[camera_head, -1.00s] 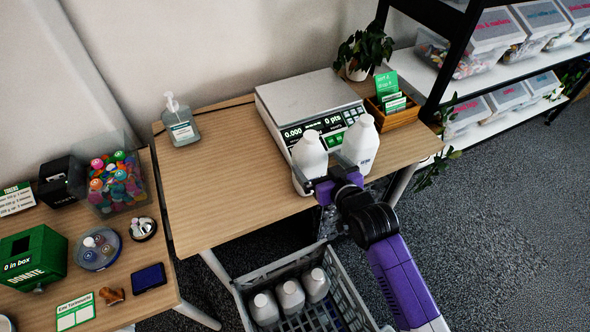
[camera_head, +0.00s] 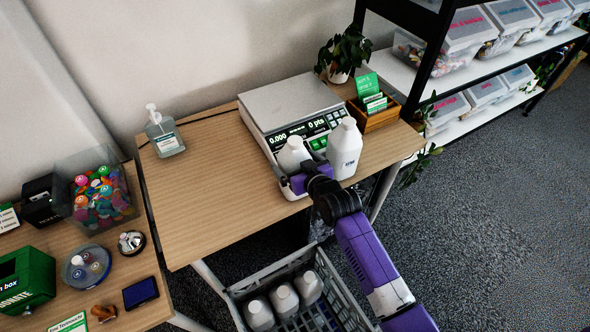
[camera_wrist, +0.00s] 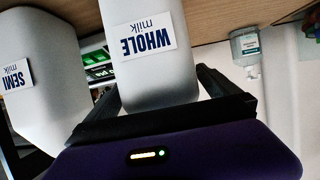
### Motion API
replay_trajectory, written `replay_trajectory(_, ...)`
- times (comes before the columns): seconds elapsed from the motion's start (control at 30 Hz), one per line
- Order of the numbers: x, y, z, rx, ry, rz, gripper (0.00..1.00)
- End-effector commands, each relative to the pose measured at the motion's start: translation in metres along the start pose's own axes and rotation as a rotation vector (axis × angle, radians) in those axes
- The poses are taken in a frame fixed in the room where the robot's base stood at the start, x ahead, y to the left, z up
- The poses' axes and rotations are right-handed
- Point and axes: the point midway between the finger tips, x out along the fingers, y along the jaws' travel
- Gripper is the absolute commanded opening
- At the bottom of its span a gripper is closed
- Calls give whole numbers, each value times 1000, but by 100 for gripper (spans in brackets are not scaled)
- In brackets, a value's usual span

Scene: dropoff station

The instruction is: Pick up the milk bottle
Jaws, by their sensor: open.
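Two white milk bottles stand upright side by side at the front of the table. The left one (camera_head: 292,156) is behind my gripper; in the wrist view this bottle (camera_wrist: 150,84) carries a "WHOLE milk" label and appears upside down. The right bottle (camera_head: 344,150) is labelled "SEMI milk", also seen in the wrist view (camera_wrist: 38,100). My gripper (camera_head: 299,181) is open at the whole milk bottle, with its dark fingers (camera_wrist: 165,92) on either side of the body. I cannot tell whether they touch it. Several more white bottles (camera_head: 283,298) sit in a grey crate below.
A scale (camera_head: 290,100) stands right behind the bottles. A wooden card box (camera_head: 375,118) and plant (camera_head: 340,55) are at back right, a sanitizer bottle (camera_head: 164,133) at back left. The table's (camera_head: 200,210) left half is clear. The grey crate (camera_head: 345,285) is below the front edge.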

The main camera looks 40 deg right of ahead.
Motion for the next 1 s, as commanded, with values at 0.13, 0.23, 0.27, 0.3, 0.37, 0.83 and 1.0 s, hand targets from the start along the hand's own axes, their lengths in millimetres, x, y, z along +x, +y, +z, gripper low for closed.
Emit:
replay_trajectory(0.13, 1, 0, 0, 0, 0, 0, 100)
replay_trajectory(0.23, 1, 0, 0, 0, 0, 0, 96)
replay_trajectory(0.27, 1, 0, 0, 0, 0, 0, 90)
replay_trajectory(0.3, 0, 0, 0, 0, 0, 0, 82)
replay_trajectory(0.37, 0, 0, 0, 0, 0, 0, 71)
replay_trajectory(0.83, -1, 0, -3, 0, 1, 0, 43)
replay_trajectory(1.0, -6, 0, -16, 0, 3, 0, 43)
